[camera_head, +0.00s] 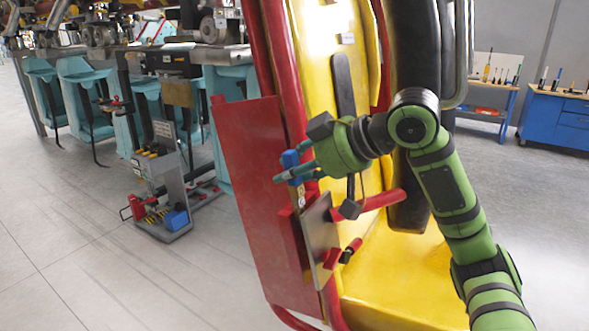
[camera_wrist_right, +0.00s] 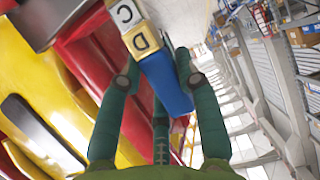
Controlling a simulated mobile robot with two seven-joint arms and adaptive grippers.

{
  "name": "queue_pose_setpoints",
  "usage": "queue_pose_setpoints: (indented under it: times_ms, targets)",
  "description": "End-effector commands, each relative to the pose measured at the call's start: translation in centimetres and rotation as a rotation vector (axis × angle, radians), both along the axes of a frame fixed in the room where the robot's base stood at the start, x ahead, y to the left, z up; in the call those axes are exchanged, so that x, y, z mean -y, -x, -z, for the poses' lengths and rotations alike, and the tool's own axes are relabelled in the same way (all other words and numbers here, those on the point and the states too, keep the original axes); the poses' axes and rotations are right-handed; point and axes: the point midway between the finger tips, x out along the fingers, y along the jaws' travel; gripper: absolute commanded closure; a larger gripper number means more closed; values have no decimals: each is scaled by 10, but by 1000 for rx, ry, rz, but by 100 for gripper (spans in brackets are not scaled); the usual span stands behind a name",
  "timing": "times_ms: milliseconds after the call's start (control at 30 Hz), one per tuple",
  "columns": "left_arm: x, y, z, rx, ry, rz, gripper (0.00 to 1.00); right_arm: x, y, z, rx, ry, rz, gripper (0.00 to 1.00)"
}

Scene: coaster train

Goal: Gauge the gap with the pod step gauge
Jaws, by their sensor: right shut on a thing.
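My right gripper (camera_head: 293,168) is in front of the red and yellow pod (camera_head: 340,120), with its teal fingers pointing left. It is shut on the step gauge, whose blue handle (camera_wrist_right: 168,88) lies between the fingers in the right wrist view. Light-coloured gauge blocks lettered D (camera_wrist_right: 142,41) and C (camera_wrist_right: 125,14) extend beyond the handle, with yellow sections between them. In the head view the gauge (camera_head: 290,158) shows as a small blue piece at the fingers. The gap cannot be made out clearly. My left gripper is out of view.
A flat red panel (camera_head: 245,180) stands at the pod's left side. A grey metal plate (camera_head: 320,240) and red bars are below my right gripper. A grey stand (camera_head: 172,190) with small parts is on the floor at left. Blue workbenches (camera_head: 555,120) stand at back right.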

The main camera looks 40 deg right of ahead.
Motion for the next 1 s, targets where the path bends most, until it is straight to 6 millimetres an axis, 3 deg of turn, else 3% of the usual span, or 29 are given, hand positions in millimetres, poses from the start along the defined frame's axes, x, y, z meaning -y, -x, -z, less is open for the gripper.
queue_pose_setpoints:
  times_ms: [1000]
  targets:
    - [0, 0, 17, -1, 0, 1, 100, 2, 4, 17, 1, 0, 0, 100]
